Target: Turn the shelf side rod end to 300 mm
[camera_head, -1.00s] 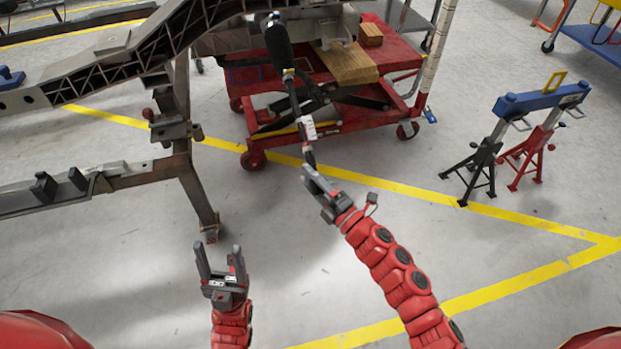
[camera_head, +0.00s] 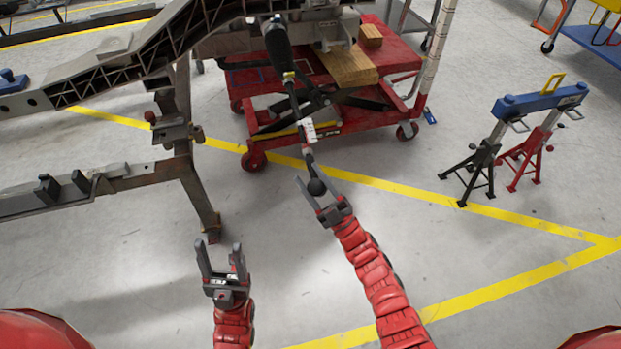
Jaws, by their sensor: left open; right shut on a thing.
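A long dark rod (camera_head: 293,95) hangs down from the chassis (camera_head: 170,40) in front of the red lift table. A white tag (camera_head: 310,131) with print is on its lower part, too small to read. The rod's lower end (camera_head: 317,186) is a dark rounded piece. My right gripper (camera_head: 319,190) is shut on this rod end, with its fingers on either side of it. My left gripper (camera_head: 220,262) is open and empty, pointing up over the floor at lower left, apart from everything.
A red wheeled lift table (camera_head: 395,65) bears wooden blocks (camera_head: 347,66) behind the rod. A fixture post (camera_head: 200,190) stands left of the rod. Black and red stands (camera_head: 525,140) carry a blue beam at right. The floor between is clear.

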